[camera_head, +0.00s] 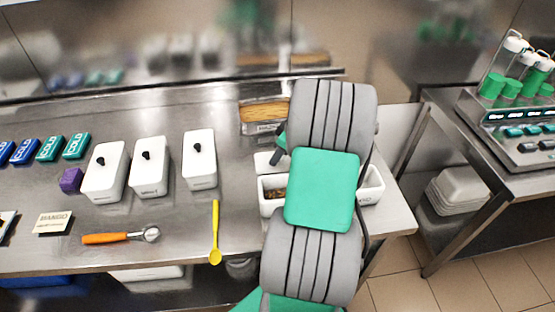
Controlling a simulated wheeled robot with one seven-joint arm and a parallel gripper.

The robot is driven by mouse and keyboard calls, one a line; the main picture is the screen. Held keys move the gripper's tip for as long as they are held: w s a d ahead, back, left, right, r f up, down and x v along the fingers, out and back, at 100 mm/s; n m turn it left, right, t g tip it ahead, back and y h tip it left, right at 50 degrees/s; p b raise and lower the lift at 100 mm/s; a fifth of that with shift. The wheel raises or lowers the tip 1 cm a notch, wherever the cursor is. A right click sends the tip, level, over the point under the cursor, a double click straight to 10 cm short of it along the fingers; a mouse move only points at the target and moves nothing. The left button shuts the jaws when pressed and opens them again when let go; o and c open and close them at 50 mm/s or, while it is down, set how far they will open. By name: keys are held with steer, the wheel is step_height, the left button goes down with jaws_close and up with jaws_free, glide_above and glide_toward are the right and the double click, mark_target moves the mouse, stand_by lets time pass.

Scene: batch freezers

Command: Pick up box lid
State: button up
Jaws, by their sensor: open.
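Three white boxes stand on the steel counter: a left one (104,175), a middle one (149,170) and a right one (199,162). Each has a white lid with a black knob on top. A white open container (272,206) with dark contents sits partly behind my arm. A small white piece (268,162), perhaps a lid, shows just behind it. My gripper (281,154) is almost wholly hidden by my grey and green arm; only a dark edge shows, close to the white piece. It is open, and I cannot tell whether it touches anything.
An orange-handled scoop (120,237), a yellow spoon (215,235), a small card (54,222), a purple block (71,181) and cold packs (50,148) lie on the counter. A wooden-topped item (263,112) stands behind. Another steel bench (500,185) is at right.

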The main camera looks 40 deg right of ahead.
steer(key=shift+c, duration=0.5)
jaws_close()
